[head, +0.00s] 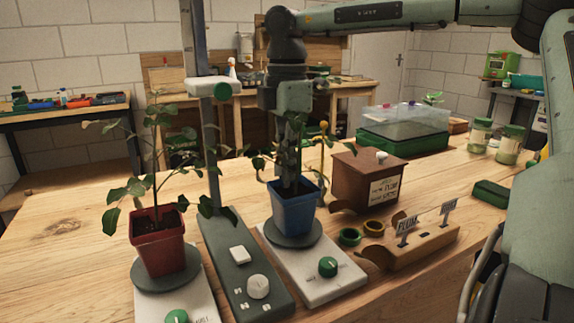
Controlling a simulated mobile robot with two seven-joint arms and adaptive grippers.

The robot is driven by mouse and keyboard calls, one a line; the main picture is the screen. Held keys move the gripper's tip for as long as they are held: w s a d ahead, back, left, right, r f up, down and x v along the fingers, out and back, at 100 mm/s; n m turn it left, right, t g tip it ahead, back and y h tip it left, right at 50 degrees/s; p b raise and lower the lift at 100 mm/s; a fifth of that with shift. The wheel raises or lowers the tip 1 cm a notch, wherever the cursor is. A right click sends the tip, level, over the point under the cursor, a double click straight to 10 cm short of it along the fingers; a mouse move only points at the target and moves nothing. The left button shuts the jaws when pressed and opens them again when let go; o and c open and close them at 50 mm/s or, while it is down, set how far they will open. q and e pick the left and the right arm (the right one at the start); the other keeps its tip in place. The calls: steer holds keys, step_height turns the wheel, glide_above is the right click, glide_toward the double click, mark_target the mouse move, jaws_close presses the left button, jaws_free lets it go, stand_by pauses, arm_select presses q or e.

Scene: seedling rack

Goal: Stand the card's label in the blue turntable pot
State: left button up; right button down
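The blue pot (292,211) with a leafy plant stands on the round disc of a white turntable (318,275). My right gripper (289,168) points down over this pot, among the leaves. Its fingertips are partly hidden by the plant, so I cannot tell whether it is open or holds anything. A wooden block (425,246) at the right holds two upright labels, one reading PLUM (407,226) and one with writing too small to read surely (449,208). A card (384,190) with small writing is on the brown box (366,176). My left gripper is not in view.
A red pot (158,243) with a plant stands on another turntable at the left. A grey post (206,150) on a dark base (245,275) rises between the turntables. Tape rings (374,228) lie near the block. The left tabletop is clear.

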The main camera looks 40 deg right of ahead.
steer(key=c, duration=1.6)
jaws_free()
steer(key=shift+c, duration=0.2)
step_height(320, 180, up, 12)
steer(key=shift+s, duration=0.1)
